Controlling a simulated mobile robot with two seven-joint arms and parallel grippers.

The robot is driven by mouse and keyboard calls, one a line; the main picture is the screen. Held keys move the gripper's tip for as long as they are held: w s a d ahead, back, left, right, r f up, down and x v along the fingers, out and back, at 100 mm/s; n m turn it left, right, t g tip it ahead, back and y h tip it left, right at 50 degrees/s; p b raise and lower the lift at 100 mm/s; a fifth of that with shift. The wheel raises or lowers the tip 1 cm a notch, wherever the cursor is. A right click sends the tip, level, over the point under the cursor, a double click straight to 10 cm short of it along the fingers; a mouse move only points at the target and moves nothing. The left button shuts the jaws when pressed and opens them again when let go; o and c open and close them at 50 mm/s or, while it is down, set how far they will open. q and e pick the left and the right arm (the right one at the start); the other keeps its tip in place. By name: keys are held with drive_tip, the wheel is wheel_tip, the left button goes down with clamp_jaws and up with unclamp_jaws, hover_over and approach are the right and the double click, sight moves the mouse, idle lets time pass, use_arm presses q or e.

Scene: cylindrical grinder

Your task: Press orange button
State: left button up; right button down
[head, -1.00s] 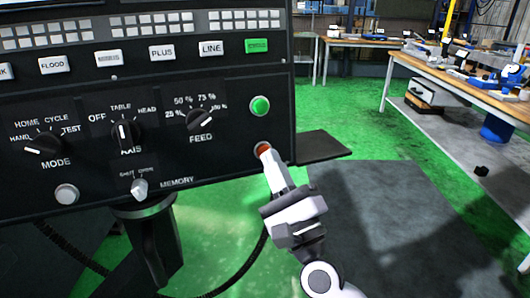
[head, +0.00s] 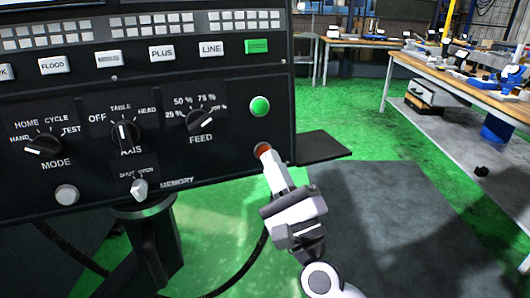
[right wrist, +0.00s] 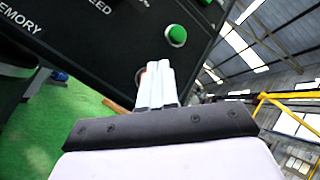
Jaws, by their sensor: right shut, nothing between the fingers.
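The orange button (head: 263,148) sits low on the right side of the black control panel, below a green button (head: 260,106). My right gripper (head: 267,153) is shut and empty, with its fingertips at the orange button and covering part of it. Whether the tips touch or press it cannot be told. In the right wrist view, the closed fingers (right wrist: 156,70) point at the panel, and only a sliver of the orange button (right wrist: 142,75) shows beside them. The green button (right wrist: 177,36) is up and right of the fingertips there. My left gripper is not in view.
The panel carries a feed knob (head: 201,121), a mode knob (head: 44,145), a memory switch (head: 139,188) and rows of white keys. A dark flat plate (head: 318,147) juts out right of the panel. A workbench (head: 460,78) stands farther right.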

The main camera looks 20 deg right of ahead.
idle(0.7)
drive_tip(key=shift+w, duration=0.45)
drive_tip(key=shift+w+a+f+b, duration=0.1)
drive_tip(key=shift+w+b, duration=0.25)
drive_tip(key=shift+b, duration=0.1)
idle(0.4)
idle(0.3)
drive_tip(key=shift+s+p, duration=0.3)
drive_tip(key=shift+s, duration=0.5)
drive_tip(key=s, duration=0.1)
drive_tip(key=s+p, duration=0.1)
drive_tip(key=s, duration=0.1)
drive_tip(key=s+r, duration=0.1)
drive_tip(key=s, duration=0.1)
drive_tip(key=shift+d+p, duration=0.35)
